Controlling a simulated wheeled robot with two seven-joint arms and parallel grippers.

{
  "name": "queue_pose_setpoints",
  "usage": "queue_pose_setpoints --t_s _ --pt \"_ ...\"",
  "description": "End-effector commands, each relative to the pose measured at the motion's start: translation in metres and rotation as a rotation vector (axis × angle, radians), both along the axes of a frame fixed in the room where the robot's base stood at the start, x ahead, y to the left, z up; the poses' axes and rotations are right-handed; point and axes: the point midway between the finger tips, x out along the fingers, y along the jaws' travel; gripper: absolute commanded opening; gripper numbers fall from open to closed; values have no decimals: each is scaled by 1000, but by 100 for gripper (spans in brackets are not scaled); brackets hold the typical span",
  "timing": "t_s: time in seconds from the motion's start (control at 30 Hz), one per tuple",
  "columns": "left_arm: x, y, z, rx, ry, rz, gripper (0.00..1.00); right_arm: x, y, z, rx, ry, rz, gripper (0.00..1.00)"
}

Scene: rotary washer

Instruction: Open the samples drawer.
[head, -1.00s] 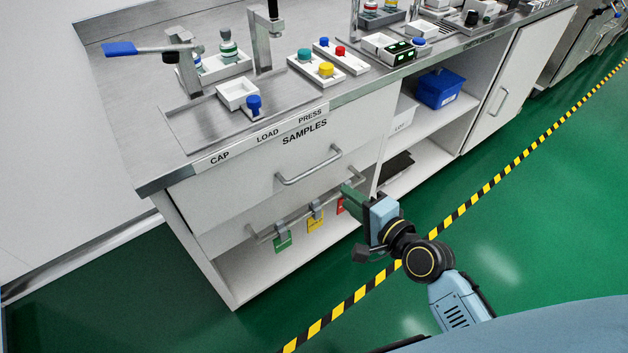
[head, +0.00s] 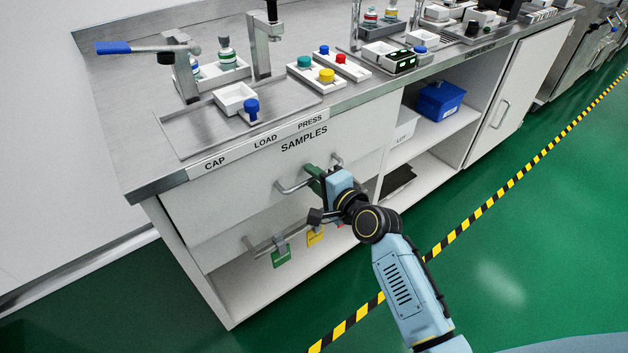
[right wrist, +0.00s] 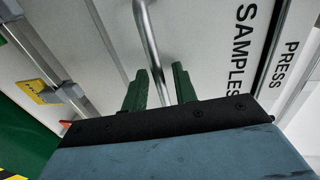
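The samples drawer (head: 225,200) is the white front under the "SAMPLES" label in the head view, and it looks shut. Its metal bar handle (head: 290,188) is partly hidden behind my right gripper (head: 314,178). In the right wrist view, the handle (right wrist: 148,40) runs between the two green fingers of my right gripper (right wrist: 160,88). The fingers stand apart, with a gap visible on either side of the bar. Whether either finger touches the bar cannot be told. My left gripper is not in view.
Below the drawer, a rail (head: 262,245) carries a green tag (head: 282,256) and a yellow tag (head: 315,237). The worktop (head: 130,150) holds a blue-handled press and small trays. Open shelves with a blue bin (head: 440,97) lie to the right. The green floor in front is clear.

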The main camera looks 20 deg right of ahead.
Motion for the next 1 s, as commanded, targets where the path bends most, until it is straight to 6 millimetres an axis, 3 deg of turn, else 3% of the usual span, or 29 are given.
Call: queue_pose_setpoints --t_s 0.33,0.57,1.0 --pt "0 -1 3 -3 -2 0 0 3 1 0 0 0 0 28" --pt "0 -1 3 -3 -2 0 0 3 1 0 0 0 0 0" --pt "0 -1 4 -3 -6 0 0 -1 0 0 -1 2 2 0"
